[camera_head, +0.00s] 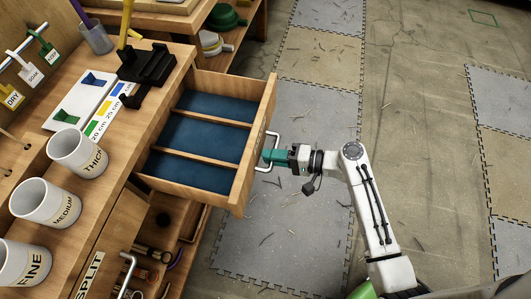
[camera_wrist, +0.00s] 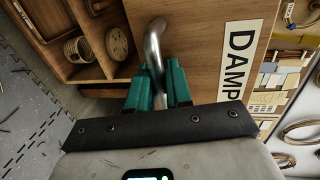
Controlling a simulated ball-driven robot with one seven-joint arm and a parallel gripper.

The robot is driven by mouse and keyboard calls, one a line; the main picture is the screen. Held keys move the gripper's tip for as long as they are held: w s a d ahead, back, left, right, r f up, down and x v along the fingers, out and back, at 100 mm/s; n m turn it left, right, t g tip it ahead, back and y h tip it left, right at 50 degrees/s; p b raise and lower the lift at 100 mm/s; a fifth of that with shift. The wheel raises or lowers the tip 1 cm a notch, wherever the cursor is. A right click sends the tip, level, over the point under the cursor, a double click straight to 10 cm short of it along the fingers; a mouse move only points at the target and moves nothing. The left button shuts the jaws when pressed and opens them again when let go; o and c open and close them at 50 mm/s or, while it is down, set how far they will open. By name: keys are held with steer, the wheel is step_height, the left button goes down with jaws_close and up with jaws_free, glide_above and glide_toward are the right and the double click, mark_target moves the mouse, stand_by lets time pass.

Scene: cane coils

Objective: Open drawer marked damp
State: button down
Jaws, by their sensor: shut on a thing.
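The drawer (camera_head: 262,107) stands pulled out from the wooden bench, with its front well clear of the bench body. Inside it are three blue-lined compartments (camera_head: 200,140), and they look empty. In the wrist view the drawer front (camera_wrist: 195,65) bears a white label reading DAMP (camera_wrist: 237,62). A metal bar handle (camera_head: 268,150) is on the drawer front; it also shows in the wrist view (camera_wrist: 154,45). My gripper (camera_head: 272,157), with green fingers, is shut on the handle; the fingers also show in the wrist view (camera_wrist: 159,90). Part of the handle is hidden between the fingers.
The bench top holds white cups marked THICK (camera_head: 78,153), MEDIUM (camera_head: 46,204) and FINE (camera_head: 22,262), and a black fixture (camera_head: 148,66). A lower compartment marked SPLIT (camera_head: 90,275) is beside the drawer. Floor mats (camera_head: 310,110) with cane scraps lie right of the drawer.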

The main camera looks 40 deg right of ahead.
steer(key=c, duration=1.2)
jaws_free()
steer(key=v, duration=1)
steer(key=shift+s+d, duration=0.15)
steer(key=shift+s, duration=0.2)
steer(key=s+a+n+g+h+p, duration=0.55)
steer(key=s+n+g, duration=0.2)
steer(key=g, duration=0.25)
steer(key=r+n+h, duration=0.1)
steer(key=r, duration=0.1)
steer(key=s+r+n+g+h, duration=0.1)
steer(key=s+d+r+n+h+p, duration=0.1)
steer(key=r+h, duration=0.1)
steer(key=shift+s+r+g, duration=0.25)
steer(key=shift+r+g, duration=0.05)
